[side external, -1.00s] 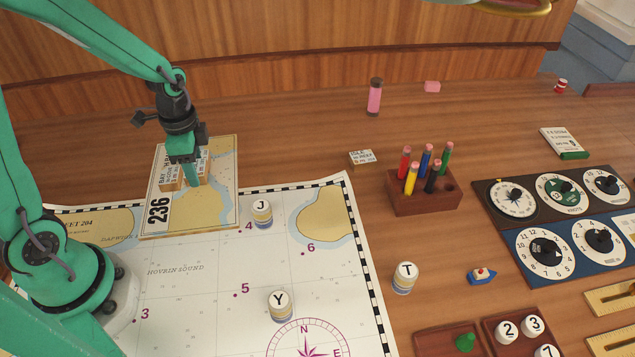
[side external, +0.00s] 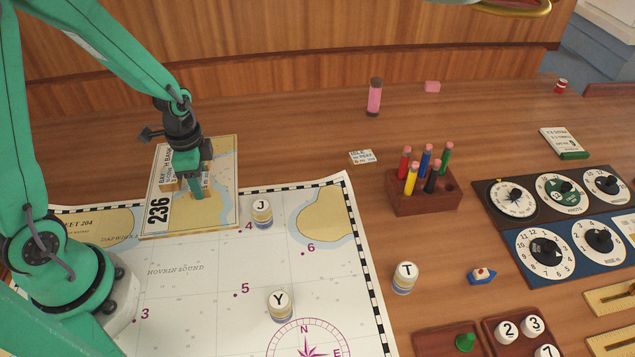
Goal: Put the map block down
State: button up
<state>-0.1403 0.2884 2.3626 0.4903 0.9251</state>
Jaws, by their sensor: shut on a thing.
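The gripper hides the block's right part. I cannot tell whether the block's underside touches the chart.
A J piece (side external: 261,214) stands close to the right of the 236 chart. A Y piece (side external: 280,306), a T piece (side external: 404,278) and a small printed block (side external: 362,157) stand farther off. A pen holder (side external: 423,202) is at centre right.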

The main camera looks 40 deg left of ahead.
jog(key=shift+f, duration=0.1)
jog(key=o, duration=1)
jog(key=shift+c, duration=0.2)
notch_tip(320, 180, up, 12)
dwell(0.3)
jog(key=shift+r, duration=0.25)
jog(key=s+d+r+n+t, duration=0.4)
jog(key=s+r+n+t, duration=0.1)
jog(key=s+r+n, duration=0.3)
jog(key=shift+s+d+r+n+t, duration=0.15)
jog(key=shift+r+n+t, duration=0.25)
jog(key=shift+r, duration=0.9)
